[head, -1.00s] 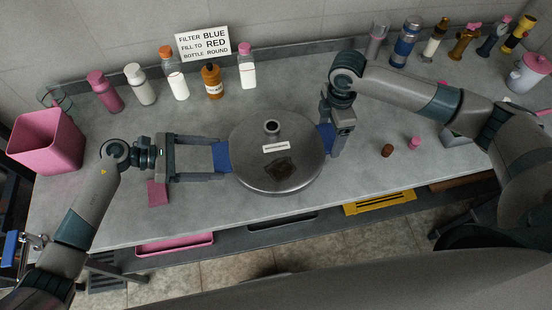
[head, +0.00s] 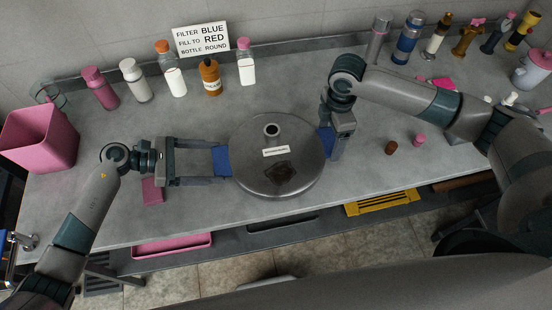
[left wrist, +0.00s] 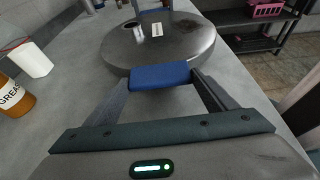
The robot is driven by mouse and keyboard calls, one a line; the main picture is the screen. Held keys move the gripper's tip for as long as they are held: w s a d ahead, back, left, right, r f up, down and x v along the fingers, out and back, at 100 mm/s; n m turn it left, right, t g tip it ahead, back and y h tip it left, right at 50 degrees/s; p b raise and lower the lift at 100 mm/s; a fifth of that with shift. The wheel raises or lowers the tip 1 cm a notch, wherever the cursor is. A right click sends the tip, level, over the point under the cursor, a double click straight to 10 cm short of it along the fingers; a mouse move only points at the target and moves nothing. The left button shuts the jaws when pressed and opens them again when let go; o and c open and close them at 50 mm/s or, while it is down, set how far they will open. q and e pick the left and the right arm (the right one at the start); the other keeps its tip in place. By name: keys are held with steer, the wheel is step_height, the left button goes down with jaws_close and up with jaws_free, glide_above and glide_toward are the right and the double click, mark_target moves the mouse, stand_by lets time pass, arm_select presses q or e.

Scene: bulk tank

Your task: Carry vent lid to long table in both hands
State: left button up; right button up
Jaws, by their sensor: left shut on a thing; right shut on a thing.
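The vent lid (head: 250,170) is a round grey metal disc with a raised port, a white label and a dark patch on top. It has a blue grip on its left and right sides. My left gripper (head: 217,161) is shut on the left blue grip; in the left wrist view the fingers close on the blue grip (left wrist: 160,75) of the lid (left wrist: 160,40). My right gripper (head: 330,143) is shut on the right blue grip, partly hidden by its own fingers. The lid looks level over the grey table (head: 110,200); I cannot tell whether it touches the top.
Several bottles (head: 211,77) stand along the back, with a sign (head: 201,39) behind them. A pink bin (head: 40,138) is at the left. Small brown (head: 391,147) and pink caps (head: 418,140) lie right of the lid. A yellow rack (head: 382,203) is below the front edge.

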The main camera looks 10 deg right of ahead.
arm_select(q)
steer(key=shift+f+b, duration=0.55)
steer(key=shift+f, duration=0.1)
arm_select(e)
steer(key=shift+f, duration=0.65)
arm_select(q)
steer(key=o, duration=1.8)
steer(key=shift+r, duration=0.1)
arm_select(e)
steer(key=o, duration=1.8)
steer(key=shift+r, duration=0.15)
arm_select(q)
steer(key=shift+a, duration=0.15)
steer(key=v, duration=1.1)
steer(key=shift+a+r, duration=0.15)
steer(key=shift+a, duration=0.25)
arm_select(e)
steer(key=shift+r, duration=0.1)
step_height(320, 180, up, 12)
steer(key=shift+f, duration=0.1)
